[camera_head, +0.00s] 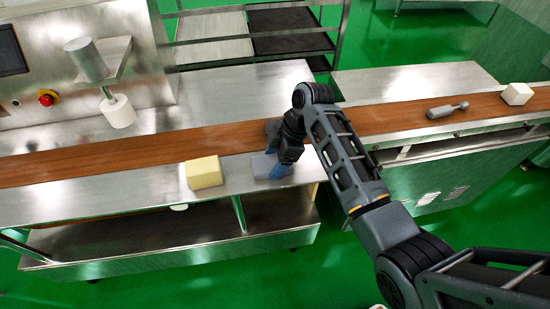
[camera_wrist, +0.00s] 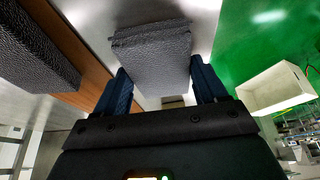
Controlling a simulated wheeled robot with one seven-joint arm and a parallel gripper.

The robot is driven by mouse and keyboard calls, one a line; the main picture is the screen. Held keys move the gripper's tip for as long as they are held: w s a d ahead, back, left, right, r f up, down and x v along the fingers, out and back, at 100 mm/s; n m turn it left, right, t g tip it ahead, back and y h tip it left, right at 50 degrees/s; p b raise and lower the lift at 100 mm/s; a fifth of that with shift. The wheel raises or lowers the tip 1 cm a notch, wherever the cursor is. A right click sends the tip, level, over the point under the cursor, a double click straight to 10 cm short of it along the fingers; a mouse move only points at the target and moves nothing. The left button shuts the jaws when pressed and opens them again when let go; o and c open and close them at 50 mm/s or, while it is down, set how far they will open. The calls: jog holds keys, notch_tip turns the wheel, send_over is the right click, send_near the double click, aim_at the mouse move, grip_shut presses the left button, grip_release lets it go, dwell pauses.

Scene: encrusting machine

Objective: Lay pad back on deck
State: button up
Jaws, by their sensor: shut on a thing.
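A grey textured pad (camera_wrist: 153,52) lies between the two blue fingers of my gripper (camera_wrist: 163,76) in the wrist view, and the gripper is shut on it. In the head view the gripper (camera_head: 273,166) points down at the front steel deck (camera_head: 228,208), beside the brown belt (camera_head: 120,152). The pad (camera_head: 264,163) shows there as a small grey patch, partly hidden by the fingers. I cannot tell whether it touches the deck. A second, darker textured grey block (camera_wrist: 38,48) sits on the belt in the wrist view, just behind my gripper in the head view.
A pale yellow block (camera_head: 204,172) stands on the deck left of my gripper. A white cylinder (camera_head: 118,111) is under the machine's nozzle. A metal tool (camera_head: 447,108) and white block (camera_head: 516,93) are at right.

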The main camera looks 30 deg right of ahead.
jog(key=o, duration=1)
jog(key=shift+f, duration=0.1)
jog(key=b+v, duration=0.1)
jog(key=v, duration=1.1)
